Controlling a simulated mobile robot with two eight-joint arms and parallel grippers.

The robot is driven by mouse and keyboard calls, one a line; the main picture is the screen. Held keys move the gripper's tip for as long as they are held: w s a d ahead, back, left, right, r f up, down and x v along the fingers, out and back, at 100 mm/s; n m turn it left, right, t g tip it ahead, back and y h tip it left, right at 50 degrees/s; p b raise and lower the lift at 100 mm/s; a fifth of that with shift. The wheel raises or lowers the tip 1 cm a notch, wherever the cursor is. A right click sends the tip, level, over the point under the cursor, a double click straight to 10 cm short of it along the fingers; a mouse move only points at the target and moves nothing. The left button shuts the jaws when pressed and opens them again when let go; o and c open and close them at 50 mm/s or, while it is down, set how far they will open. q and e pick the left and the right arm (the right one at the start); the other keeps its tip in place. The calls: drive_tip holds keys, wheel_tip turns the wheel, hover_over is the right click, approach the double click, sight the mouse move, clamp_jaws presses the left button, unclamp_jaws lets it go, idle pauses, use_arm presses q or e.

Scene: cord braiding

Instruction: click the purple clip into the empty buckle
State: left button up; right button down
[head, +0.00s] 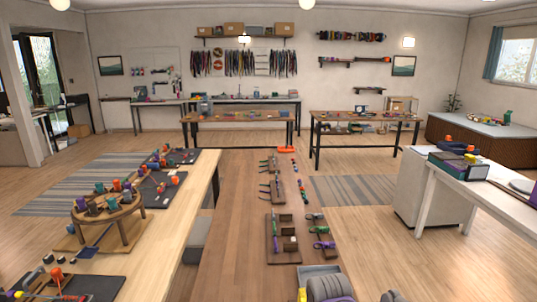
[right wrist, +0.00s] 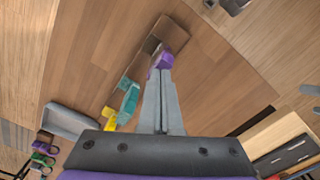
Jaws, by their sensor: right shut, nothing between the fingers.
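In the right wrist view, my right gripper (right wrist: 162,74) is shut, with its fingertips right at a purple piece (right wrist: 165,59), probably the purple clip. I cannot tell whether they touch. The purple piece is at the edge of a brown board (right wrist: 143,62). A teal piece (right wrist: 129,98) and a yellow piece (right wrist: 110,117) are left of the fingers. I cannot make out which part is the empty buckle. My left gripper is not in view.
A grey tray (right wrist: 70,121) lies left of my right gripper in the wrist view. In the head view, a board with brown blocks (head: 283,256) is beside the narrow board on the brown table (head: 240,235). The table's left part is clear.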

use_arm(q)
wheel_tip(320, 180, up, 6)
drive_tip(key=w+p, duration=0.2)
drive_tip(key=p, duration=0.2)
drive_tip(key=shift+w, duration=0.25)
use_arm(e)
wheel_tip(320, 180, up, 8)
drive_tip(key=shift+f, duration=0.15)
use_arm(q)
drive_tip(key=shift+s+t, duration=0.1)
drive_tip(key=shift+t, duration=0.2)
use_arm(e)
drive_tip(key=s+d+f+m+t, duration=0.2)
drive_tip(key=s+d+m+t, duration=0.1)
drive_tip(key=s, duration=0.3)
drive_tip(key=s+d+f+m+t, duration=0.3)
drive_tip(key=s, duration=0.2)
drive_tip(key=shift+s+d+f, duration=0.3)
drive_tip(key=shift+s+f, duration=0.05)
idle(0.6)
